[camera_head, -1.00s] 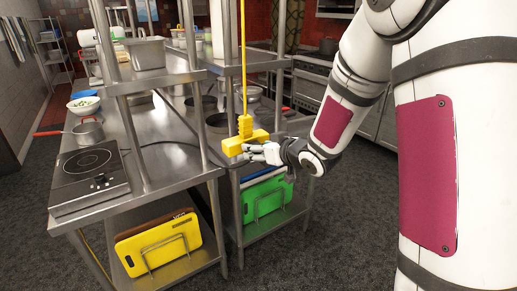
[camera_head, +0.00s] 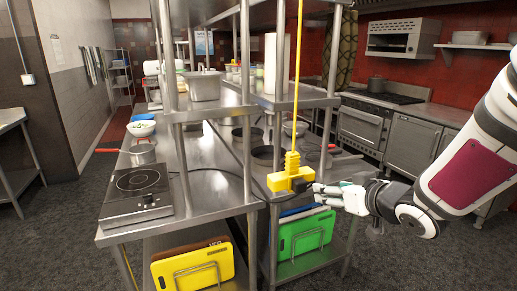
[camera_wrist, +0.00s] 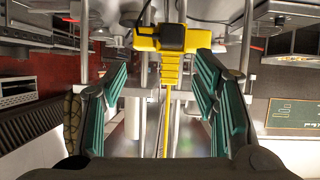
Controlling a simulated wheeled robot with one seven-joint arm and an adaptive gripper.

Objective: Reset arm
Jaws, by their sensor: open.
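My gripper (camera_head: 330,193) is at the right of the head view, at the end of my white arm, in front of the steel counter's right end. In the wrist view my gripper (camera_wrist: 168,100) shows its two green-padded fingers spread apart with nothing held between them. A yellow power outlet box (camera_head: 290,180) hangs on a yellow cord just left of the fingertips. In the wrist view the box (camera_wrist: 172,38) lies beyond the fingertips, with a black plug in it. I cannot tell whether the fingertips touch it.
A steel counter (camera_head: 212,185) with shelves and posts fills the middle. Yellow (camera_head: 190,268) and green (camera_head: 305,236) cutting boards stand below. A stove (camera_head: 365,120) is behind. The floor at front right is clear.

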